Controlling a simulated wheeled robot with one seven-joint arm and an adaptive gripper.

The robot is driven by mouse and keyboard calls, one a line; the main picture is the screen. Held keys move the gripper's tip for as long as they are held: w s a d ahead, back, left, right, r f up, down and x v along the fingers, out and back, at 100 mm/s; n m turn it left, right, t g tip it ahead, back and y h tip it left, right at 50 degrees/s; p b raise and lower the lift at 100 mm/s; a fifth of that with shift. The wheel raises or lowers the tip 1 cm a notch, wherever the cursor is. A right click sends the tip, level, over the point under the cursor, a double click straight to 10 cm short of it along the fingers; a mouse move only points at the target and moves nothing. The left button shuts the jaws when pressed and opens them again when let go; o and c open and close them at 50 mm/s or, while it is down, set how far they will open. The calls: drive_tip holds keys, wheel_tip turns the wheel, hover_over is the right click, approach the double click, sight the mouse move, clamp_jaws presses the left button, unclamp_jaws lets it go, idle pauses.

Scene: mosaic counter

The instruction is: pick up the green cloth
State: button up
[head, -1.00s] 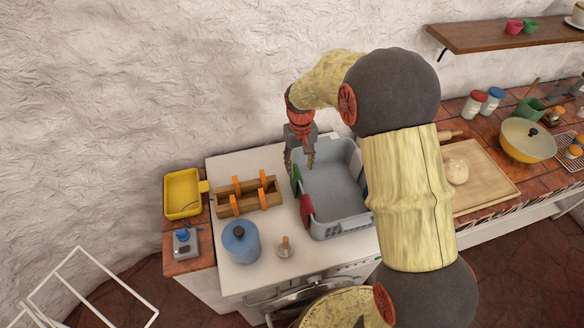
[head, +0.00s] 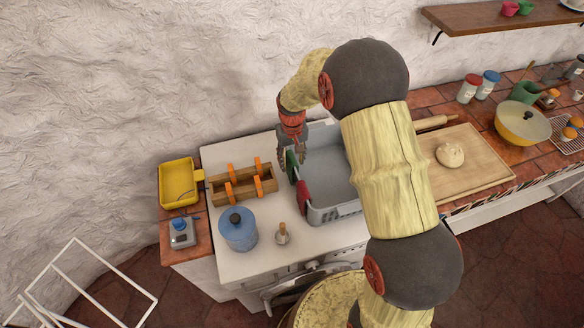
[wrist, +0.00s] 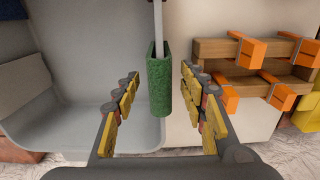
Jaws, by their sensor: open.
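The green cloth (wrist: 159,86) hangs folded over the rim of a grey plastic basin (wrist: 80,125), as the wrist view shows. In the head view the green cloth (head: 291,165) is a narrow strip on the basin's left wall, partly hidden by my gripper (head: 300,158). In the wrist view my gripper (wrist: 160,113) is open, its two yellow-padded fingers on either side of the cloth's line. The cloth lies ahead, between the fingers, and no clear contact shows. A red cloth (head: 304,192) hangs on the same basin wall (head: 314,208), nearer the front.
A wooden rack with orange clips (head: 242,186) stands left of the basin. A blue canister (head: 238,230) and a small wooden-handled item (head: 282,235) stand in front. A yellow tray (head: 179,184) is at far left. A dough board (head: 470,172) lies right.

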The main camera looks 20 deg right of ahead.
drive_tip(key=shift+c, duration=0.7)
clamp_jaws()
